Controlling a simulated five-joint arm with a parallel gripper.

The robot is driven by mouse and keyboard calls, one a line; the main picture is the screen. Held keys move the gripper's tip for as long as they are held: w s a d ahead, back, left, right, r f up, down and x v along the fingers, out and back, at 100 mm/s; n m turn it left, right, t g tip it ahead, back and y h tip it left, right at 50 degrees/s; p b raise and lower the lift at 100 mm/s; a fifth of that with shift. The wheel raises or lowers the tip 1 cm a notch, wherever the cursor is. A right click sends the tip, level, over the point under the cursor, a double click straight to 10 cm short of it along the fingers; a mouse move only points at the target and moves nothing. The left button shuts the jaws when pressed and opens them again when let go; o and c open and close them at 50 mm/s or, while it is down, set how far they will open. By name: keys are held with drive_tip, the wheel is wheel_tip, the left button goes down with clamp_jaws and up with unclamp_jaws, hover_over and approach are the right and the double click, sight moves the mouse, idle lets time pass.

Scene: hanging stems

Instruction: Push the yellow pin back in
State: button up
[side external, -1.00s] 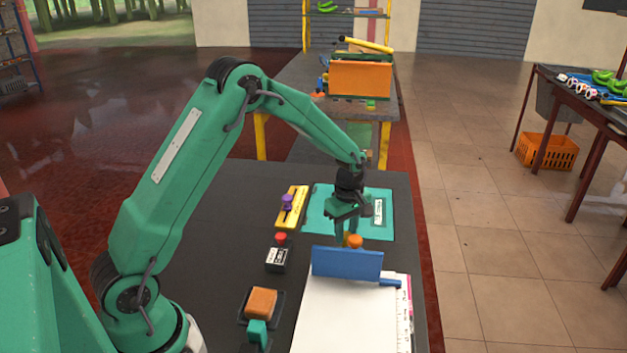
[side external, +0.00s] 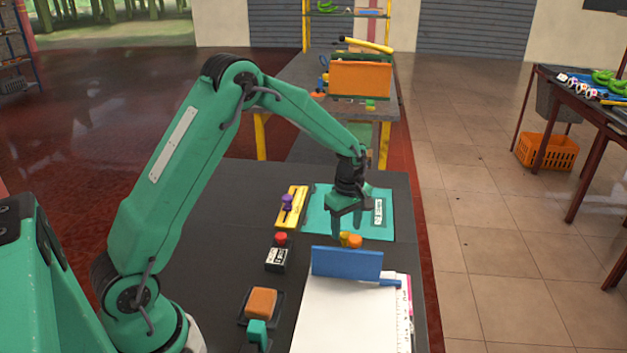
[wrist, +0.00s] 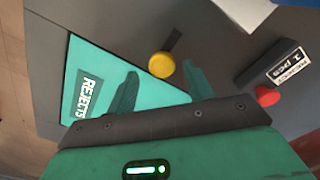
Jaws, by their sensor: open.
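A yellow pin (side external: 345,238) with a round orange-looking end stands between the teal mat and the blue panel in the side view. In the wrist view, its yellow round head (wrist: 161,65) shows beyond the fingertips, beside a dark strip. How far it sticks out is hard to tell. My gripper (side external: 347,221) is open and empty, pointing down over the near part of the teal mat, just behind the pin. Its two fingers (wrist: 160,72) are apart in the wrist view, and neither clearly touches the pin.
The teal REJECTS mat (side external: 317,212) lies under my gripper. The blue panel (side external: 347,264) stands close in front of the pin, above white paper (side external: 335,315). A red-button box (side external: 277,260) and a yellow slider with a purple knob (side external: 291,205) are left.

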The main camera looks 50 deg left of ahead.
sight(345, 234)
wheel_tip(345, 234, up, 6)
drive_tip(key=shift+r, duration=0.15)
idle(0.3)
drive_tip(key=shift+r, duration=0.15)
drive_tip(key=s+d+r+m+t, duration=0.3)
drive_tip(key=s+r+m, duration=0.5)
drive_tip(key=s+r, duration=0.45)
drive_tip(key=s+d+r+m+t, duration=0.2)
drive_tip(key=s+m, duration=0.8)
drive_tip(key=s, duration=0.4)
drive_tip(key=shift+s+d+t, duration=0.3)
idle(0.9)
